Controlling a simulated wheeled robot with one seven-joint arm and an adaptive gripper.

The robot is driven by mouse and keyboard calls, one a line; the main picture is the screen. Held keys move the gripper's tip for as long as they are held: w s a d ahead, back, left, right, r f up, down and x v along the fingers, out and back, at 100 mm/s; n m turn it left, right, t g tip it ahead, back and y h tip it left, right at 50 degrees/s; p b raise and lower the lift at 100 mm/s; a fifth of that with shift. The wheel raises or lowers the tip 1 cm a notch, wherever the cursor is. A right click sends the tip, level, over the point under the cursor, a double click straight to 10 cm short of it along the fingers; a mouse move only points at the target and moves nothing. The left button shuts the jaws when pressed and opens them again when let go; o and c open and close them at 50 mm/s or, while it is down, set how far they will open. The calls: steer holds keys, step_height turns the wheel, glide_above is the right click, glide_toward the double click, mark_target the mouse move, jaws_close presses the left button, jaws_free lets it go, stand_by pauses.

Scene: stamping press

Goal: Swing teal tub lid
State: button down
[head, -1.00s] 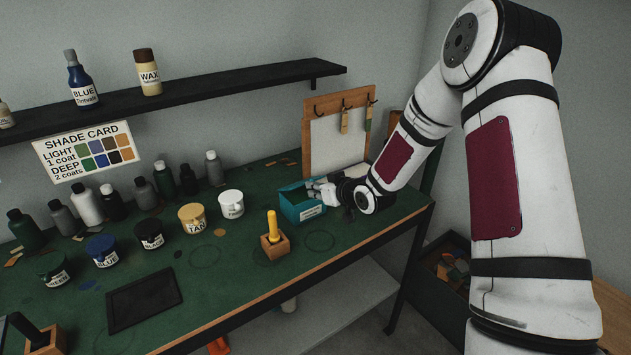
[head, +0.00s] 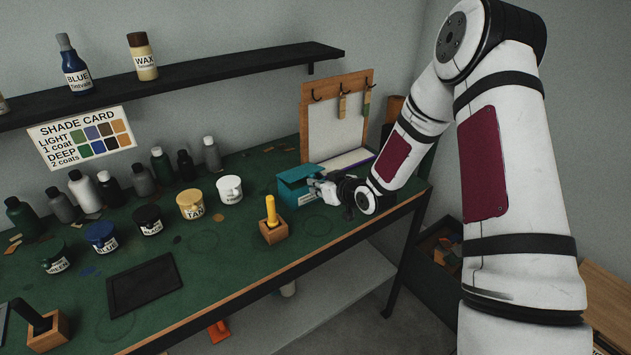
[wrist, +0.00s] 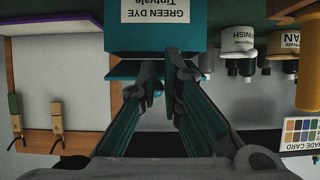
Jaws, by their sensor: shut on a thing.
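The teal tub (head: 290,194) stands near the right end of the green bench. In the wrist view, which is upside down, the tub (wrist: 120,38) carries a white label reading GREEN DYE. Its teal lid (head: 300,172) shows on top, and its edge (wrist: 122,69) is a strip below the label in the wrist view. My gripper (head: 320,186) reaches in from the right, at the tub's lid side. In the wrist view its fingertips (wrist: 165,72) are close together at the lid's edge, shut on it. The fingers hide part of the lid, so its exact angle is hard to tell.
A board with hooks and tags (head: 338,122) stands behind the tub. A wooden block with a yellow-handled tool (head: 272,230) is in front. A white pot (head: 229,189) and a tan pot (head: 191,205) stand to the left. Bare bench lies in front of the tub.

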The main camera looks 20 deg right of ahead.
steer(key=shift+w+d, duration=0.1)
steer(key=shift+d, duration=0.55)
steer(key=shift+s+d+f, duration=0.1)
steer(key=shift+s+f, duration=0.05)
steer(key=shift+f, duration=0.75)
steer(key=shift+s+d+f, duration=0.1)
steer(key=shift+f, duration=0.8)
steer(key=shift+a, duration=0.15)
steer(key=shift+s+a, duration=0.1)
steer(key=shift+a, duration=0.1)
steer(key=shift+s+a+f+b, duration=0.1)
steer(key=shift+f+b, duration=0.3)
steer(key=shift+f, duration=0.45)
steer(key=c, duration=1.9)
jaws_free()
